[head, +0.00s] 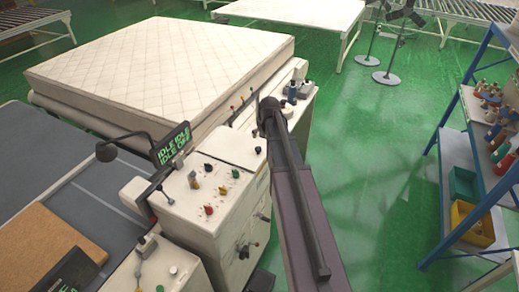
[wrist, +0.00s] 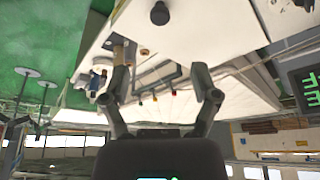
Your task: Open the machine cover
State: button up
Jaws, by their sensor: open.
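The white machine (head: 200,215) stands in the middle of the head view, with knobs, buttons and a dark screen reading IDLE. A flat white panel (head: 228,146), which looks like the cover, lies on its top behind the buttons. In the wrist view, a white panel (wrist: 205,35) with a dark round knob (wrist: 159,13) fills the upper middle. My gripper (wrist: 162,95) is open and empty in the wrist view, fingers spread in front of a recessed part with small coloured fittings. I see no contact with the cover. My arm hides part of the machine's right side in the head view.
A white quilted mattress (head: 165,62) lies behind the machine. A conveyor (head: 85,185) with a brown board (head: 45,250) is at left. A blue shelf (head: 455,190) with bins stands at right. Green floor between machine and shelf is clear.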

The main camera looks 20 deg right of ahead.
aim_at(258, 148)
jog(key=shift+b+x, duration=5.9)
jog(key=shift+x, duration=0.65)
jog(key=shift+c, duration=0.3)
grip_shut()
